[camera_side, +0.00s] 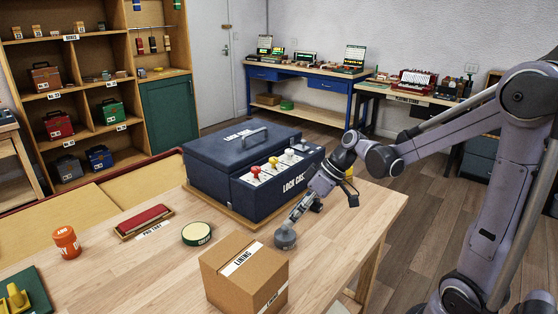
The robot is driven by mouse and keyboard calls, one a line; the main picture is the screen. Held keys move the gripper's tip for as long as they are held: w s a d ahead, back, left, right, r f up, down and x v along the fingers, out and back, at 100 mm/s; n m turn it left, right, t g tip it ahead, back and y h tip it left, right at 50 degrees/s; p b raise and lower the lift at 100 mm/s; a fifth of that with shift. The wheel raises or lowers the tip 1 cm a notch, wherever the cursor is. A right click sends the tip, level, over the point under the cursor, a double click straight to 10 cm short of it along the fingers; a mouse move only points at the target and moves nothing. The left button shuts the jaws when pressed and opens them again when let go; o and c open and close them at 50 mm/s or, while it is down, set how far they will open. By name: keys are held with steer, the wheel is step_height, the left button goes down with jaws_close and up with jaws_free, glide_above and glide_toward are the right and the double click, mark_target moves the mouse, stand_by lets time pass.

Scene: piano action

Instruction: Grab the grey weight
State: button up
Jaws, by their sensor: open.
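The grey weight (285,239) is a small, dark grey, rounded piece on the wooden table, in front of the blue lock case and behind the cardboard box. My gripper (299,213) is open and reaches down from the upper right, its lower end close above the weight. The fingers are small and overlap the weight's top in this view, so I cannot tell whether they touch it or lie around it.
The blue lock case (229,165), with red, yellow and white knobs, stands close behind my gripper. A cardboard box (228,271) stands in front. A round green tin (197,233), a red pad (144,220) and an orange jar (66,241) lie left. The table's right side is clear.

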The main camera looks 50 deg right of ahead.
mark_target(285, 228)
steer(key=d+f+n+t+y, duration=0.1)
steer(key=d+f+n+y, duration=0.1)
steer(key=d, duration=0.2)
steer(key=d+f+n+t+y, duration=0.1)
steer(key=d+f+n+y, duration=0.1)
steer(key=d+f, duration=0.1)
steer(key=w+d+f+n+y, duration=0.1)
steer(key=d+f+n, duration=0.1)
steer(key=d, duration=0.3)
steer(key=shift+w+f+n+t+y, duration=0.1)
steer(key=shift+f+n+t+y, duration=0.2)
steer(key=shift+t+y, duration=0.1)
steer(key=shift+s+d+f+n, duration=0.2)
steer(key=shift+d+f+n, duration=0.05)
steer(key=shift+f+n, duration=0.05)
steer(key=x, duration=0.5)
steer(key=shift+w+a, duration=0.2)
steer(key=shift+w+r+x, duration=0.1)
steer(key=shift+w+x, duration=0.05)
steer(key=shift+x, duration=1.15)
steer(key=shift+w+r+x, duration=0.1)
steer(key=shift+w+x, duration=0.05)
steer(key=shift+x, duration=1.1)
jaws_close()
